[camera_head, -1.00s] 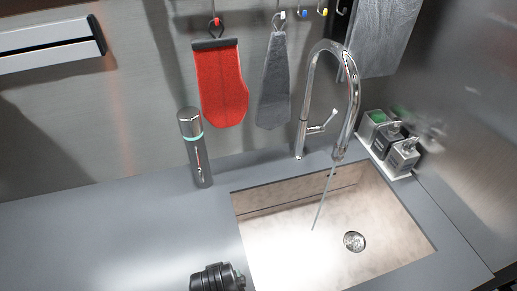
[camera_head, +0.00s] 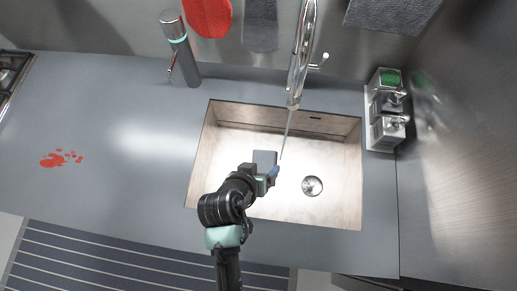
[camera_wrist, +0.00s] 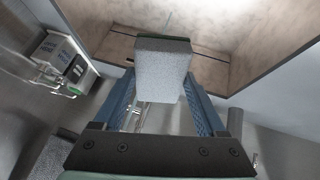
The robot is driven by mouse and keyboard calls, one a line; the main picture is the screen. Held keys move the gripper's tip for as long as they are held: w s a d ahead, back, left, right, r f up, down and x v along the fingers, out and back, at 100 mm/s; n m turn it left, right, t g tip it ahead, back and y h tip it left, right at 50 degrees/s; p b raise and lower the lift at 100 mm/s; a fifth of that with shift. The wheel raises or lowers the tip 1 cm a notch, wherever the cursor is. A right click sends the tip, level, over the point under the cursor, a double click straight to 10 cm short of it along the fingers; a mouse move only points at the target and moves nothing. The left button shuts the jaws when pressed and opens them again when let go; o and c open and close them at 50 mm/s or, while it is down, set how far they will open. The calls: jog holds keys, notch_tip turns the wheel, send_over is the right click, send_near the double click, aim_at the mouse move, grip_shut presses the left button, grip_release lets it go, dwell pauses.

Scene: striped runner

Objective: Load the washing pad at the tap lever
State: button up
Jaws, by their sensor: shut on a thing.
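My gripper (camera_head: 270,172) is over the front part of the sink, its blue fingers shut on a grey washing pad (camera_head: 264,157). In the wrist view the pad (camera_wrist: 163,68) is a pale grey block with a dark green edge, held between both fingers. The chrome tap (camera_head: 302,45) stands behind the sink, with its lever (camera_head: 320,62) sticking out on its right. A thin water stream (camera_head: 286,133) runs from the spout, just beyond the pad. In the head view the pad looks apart from the stream.
The sink (camera_head: 335,200) has a round drain (camera_head: 312,186). Dispensers (camera_head: 390,122) stand in a caddy to its right. Red stains (camera_head: 60,159) mark the left counter. A red mitt (camera_head: 208,15) and grey cloths hang behind.

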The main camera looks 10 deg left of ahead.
aim_at(267, 157)
jog(key=shift+s+a+r+n+t+p, duration=0.15)
jog(key=shift+a+r+t+p, duration=0.1)
jog(key=shift+r, duration=0.2)
jog(key=shift+s+a+r+n+t+p, duration=0.15)
jog(key=shift+a+r, duration=0.1)
jog(key=shift+r, duration=0.2)
jog(key=shift+a+r+t, duration=0.15)
jog(key=shift+a+t, duration=0.15)
jog(key=shift+a, duration=0.15)
jog(key=shift+w+d+f, duration=0.2)
jog(key=shift+w+d, duration=0.05)
jog(key=shift+w, duration=0.2)
jog(key=w+d+f+b, duration=0.2)
jog(key=w+d+b, duration=0.2)
jog(key=w+d, duration=0.3)
jog(key=shift+w+f, duration=0.25)
jog(key=shift+w, duration=1.7)
jog(key=shift+s+a+p, duration=0.35)
jog(key=shift+s+a, duration=0.35)
jog(key=shift+s, duration=0.45)
jog(key=shift+s+a+p, duration=0.3)
jog(key=shift+s+a, duration=0.45)
jog(key=shift+s, duration=0.35)
jog(key=shift+s+a+p, duration=0.35)
jog(key=shift+s+a, duration=0.35)
jog(key=shift+s, duration=0.45)
jog(key=shift+r, duration=0.1)
